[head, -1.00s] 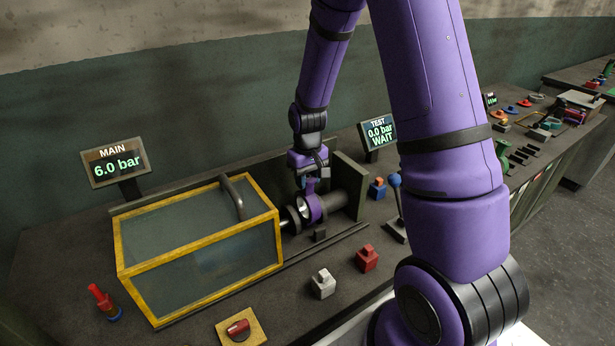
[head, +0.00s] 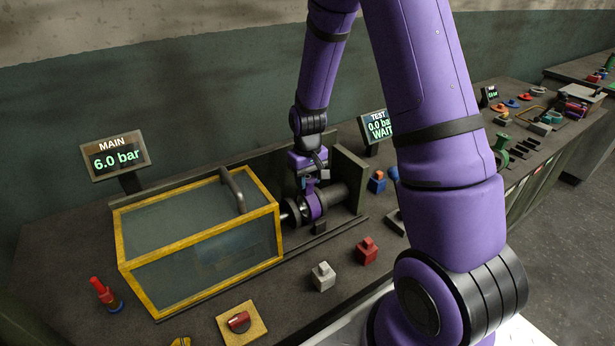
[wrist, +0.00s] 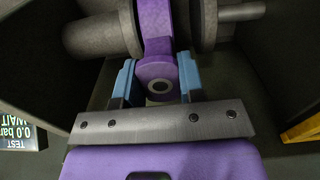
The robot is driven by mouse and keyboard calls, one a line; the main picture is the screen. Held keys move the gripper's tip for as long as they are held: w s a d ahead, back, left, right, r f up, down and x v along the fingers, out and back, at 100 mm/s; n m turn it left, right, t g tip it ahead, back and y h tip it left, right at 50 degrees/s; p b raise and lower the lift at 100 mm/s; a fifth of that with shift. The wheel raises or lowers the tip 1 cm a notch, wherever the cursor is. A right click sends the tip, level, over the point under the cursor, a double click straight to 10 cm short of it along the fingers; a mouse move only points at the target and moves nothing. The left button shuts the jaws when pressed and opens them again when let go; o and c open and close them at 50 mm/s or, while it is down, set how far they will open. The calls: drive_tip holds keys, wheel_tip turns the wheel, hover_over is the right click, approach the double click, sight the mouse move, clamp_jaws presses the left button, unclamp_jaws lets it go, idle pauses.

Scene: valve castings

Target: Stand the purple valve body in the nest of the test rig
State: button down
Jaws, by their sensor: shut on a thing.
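The purple valve body (head: 316,206) is in the test rig, between a dark disc on the left (head: 292,211) and a thick round ram on the right (head: 333,196). My gripper (head: 311,184) is shut on its top from above. In the wrist view, the blue fingers (wrist: 157,80) close on both sides of the valve body's round purple boss (wrist: 158,72). Its ring stands roughly upright between the two grey flanges. A small dark block (head: 319,227) sits at its foot. The nest beneath is mostly hidden, so I cannot tell whether the body is seated.
A yellow-framed clear guard box (head: 200,245) stands left of the valve body. The rig's end plate (head: 349,178) rises close on the right. The test display (head: 376,126) reads 0.0 bar WAIT. White (head: 323,277) and red (head: 367,251) blocks stand in front.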

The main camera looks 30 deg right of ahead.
drive_tip(key=shift+f, duration=0.1)
drive_tip(key=c, duration=0.6)
unclamp_jaws()
drive_tip(key=shift+f, duration=0.1)
drive_tip(key=shift+c, duration=0.2)
wheel_tip(320, 180, up, 11)
idle(0.5)
drive_tip(key=s+a+r+t, duration=0.2)
drive_tip(key=s+a+r, duration=0.1)
drive_tip(key=s+r, duration=0.6)
drive_tip(key=s+a+r+t, duration=0.2)
drive_tip(key=s+a+r, duration=0.1)
drive_tip(key=s+r, duration=0.55)
drive_tip(key=s+a+r+t, duration=0.1)
drive_tip(key=s+r, duration=0.3)
drive_tip(key=s, duration=0.4)
drive_tip(key=shift+r, duration=0.15)
